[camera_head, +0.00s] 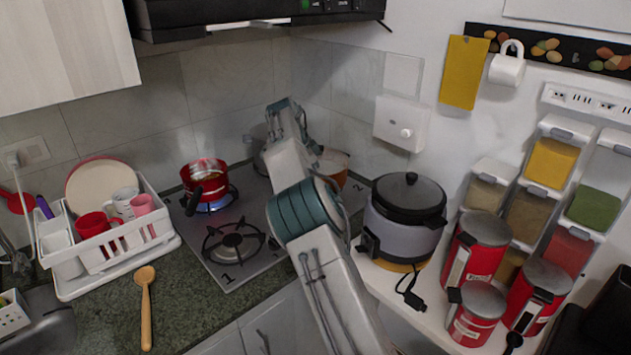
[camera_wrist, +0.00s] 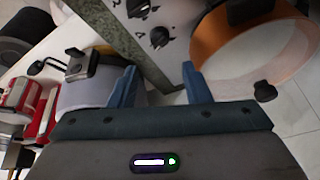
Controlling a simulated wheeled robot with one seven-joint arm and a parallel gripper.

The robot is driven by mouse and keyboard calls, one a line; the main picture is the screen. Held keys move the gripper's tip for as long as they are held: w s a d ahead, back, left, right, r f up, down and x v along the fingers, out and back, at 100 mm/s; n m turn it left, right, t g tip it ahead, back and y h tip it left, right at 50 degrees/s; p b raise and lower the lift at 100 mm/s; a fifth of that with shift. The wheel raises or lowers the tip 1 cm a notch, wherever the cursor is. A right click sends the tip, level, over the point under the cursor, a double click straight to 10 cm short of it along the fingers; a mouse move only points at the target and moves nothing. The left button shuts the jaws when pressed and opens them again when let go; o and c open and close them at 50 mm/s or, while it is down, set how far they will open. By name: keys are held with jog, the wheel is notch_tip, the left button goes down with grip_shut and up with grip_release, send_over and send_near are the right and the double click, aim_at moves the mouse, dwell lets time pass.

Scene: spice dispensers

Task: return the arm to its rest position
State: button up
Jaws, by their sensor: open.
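My gripper (camera_wrist: 158,78) shows in the wrist view with its two blue fingers apart and nothing between them. In the head view my arm (camera_head: 305,215) reaches from the bottom up over the right side of the stove, and my gripper is mostly hidden behind the arm. An orange-sided pot (camera_head: 335,168) shows partly behind the arm; in the wrist view the pot (camera_wrist: 215,50) is at the upper right, beside the right finger and apart from it.
The gas stove (camera_head: 232,262) holds a red pot (camera_head: 204,181) over a lit flame. A rice cooker (camera_head: 405,225) and red canisters (camera_head: 475,315) stand right of my arm. Spice dispensers (camera_head: 550,165) hang on the right wall. A dish rack (camera_head: 105,250) and wooden spoon (camera_head: 145,310) are left.

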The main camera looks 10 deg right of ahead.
jog(key=s+d+r+n+y, duration=0.25)
jog(key=s+d+r, duration=0.2)
jog(key=s, duration=0.45)
jog(key=s+d+r+n+y, duration=0.1)
jog(key=s+d+r+n, duration=0.3)
jog(key=s, duration=0.6)
jog(key=s+a+f+n, duration=0.1)
jog(key=s+f+n, duration=0.2)
jog(key=s, duration=1)
jog(key=s+a+f+n+t, duration=0.1)
jog(key=s+f+n, duration=0.2)
jog(key=s, duration=1.1)
jog(key=n, duration=0.3)
jog(key=shift+s+f+y, duration=0.15)
jog(key=shift+s+y, duration=0.1)
jog(key=shift+y, duration=0.1)
